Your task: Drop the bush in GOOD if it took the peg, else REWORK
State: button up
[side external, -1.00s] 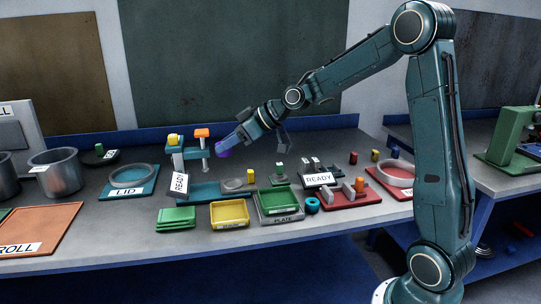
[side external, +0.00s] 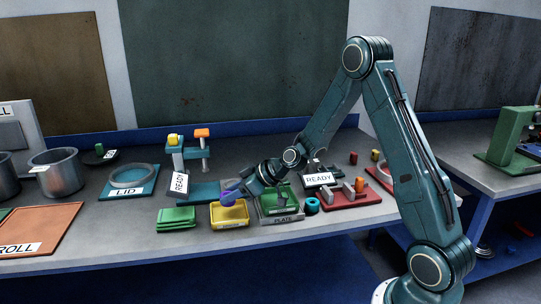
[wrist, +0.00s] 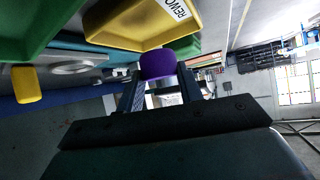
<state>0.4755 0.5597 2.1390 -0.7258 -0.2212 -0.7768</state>
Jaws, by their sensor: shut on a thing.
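My gripper (side external: 237,194) is shut on a purple bush (side external: 229,198). The bush is low over the yellow bin (side external: 230,219), and the gap between them is hard to judge. In the wrist view the purple bush (wrist: 157,63) sits between the two fingers, and the yellow bin's (wrist: 125,38) label starts with REWO. The teal fixture (side external: 176,160) with yellow and orange tops stands behind. I cannot make out a peg.
Stacked green plates (side external: 177,217) lie left of the yellow bin. A teal ring (side external: 312,205) and a red tray (side external: 350,201) with parts lie to the right. The bench front edge runs close before the bins.

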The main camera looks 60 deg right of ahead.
aim_at(233, 205)
jog(key=shift+f, duration=0.2)
jog(key=shift+f, duration=1.85)
jog(key=shift+f, duration=0.1)
jog(key=o, duration=1)
jog(key=shift+c, duration=0.2)
jog(key=v, duration=1.2)
jog(key=shift+a+r, duration=0.1)
jog(key=shift+r, duration=0.15)
